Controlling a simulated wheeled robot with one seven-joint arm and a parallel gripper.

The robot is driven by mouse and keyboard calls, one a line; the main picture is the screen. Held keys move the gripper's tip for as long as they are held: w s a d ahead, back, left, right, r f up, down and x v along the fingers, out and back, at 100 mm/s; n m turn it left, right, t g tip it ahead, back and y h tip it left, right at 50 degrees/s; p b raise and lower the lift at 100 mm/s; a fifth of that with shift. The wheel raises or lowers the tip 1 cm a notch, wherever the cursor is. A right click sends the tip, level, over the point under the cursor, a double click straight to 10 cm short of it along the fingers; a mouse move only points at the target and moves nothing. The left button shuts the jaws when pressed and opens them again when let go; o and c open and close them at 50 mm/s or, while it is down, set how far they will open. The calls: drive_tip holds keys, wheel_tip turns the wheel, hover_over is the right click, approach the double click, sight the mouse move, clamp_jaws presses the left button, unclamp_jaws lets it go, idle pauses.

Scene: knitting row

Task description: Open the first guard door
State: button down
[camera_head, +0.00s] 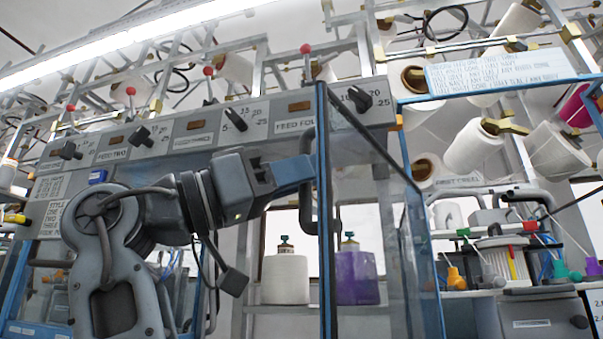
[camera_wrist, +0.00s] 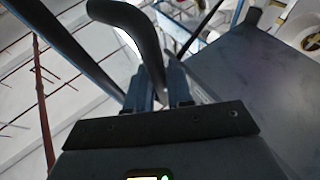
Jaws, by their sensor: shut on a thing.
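The guard door (camera_head: 372,150) is a clear panel in a blue frame, right of centre in the head view. It appears to stand at an angle to the machine front. Its dark grey bar handle (camera_head: 306,205) is beside the blue edge post. My gripper (camera_head: 295,172) reaches in from the left and is shut on the handle. In the wrist view the handle (camera_wrist: 135,28) is a curved dark tube running down between the two blue fingers of my gripper (camera_wrist: 161,88). The fingers hide part of it.
Above runs a control panel (camera_head: 190,130) with black knobs and red-topped levers. A yarn rack (camera_head: 475,145) and a small unit (camera_head: 540,310) are at right.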

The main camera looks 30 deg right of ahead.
drive_tip(key=shift+d, duration=0.15)
drive_tip(key=c, duration=1.1)
unclamp_jaws()
drive_tip(key=v, duration=0.7)
drive_tip(key=shift+a, duration=0.4)
drive_tip(key=shift+w+f, duration=0.1)
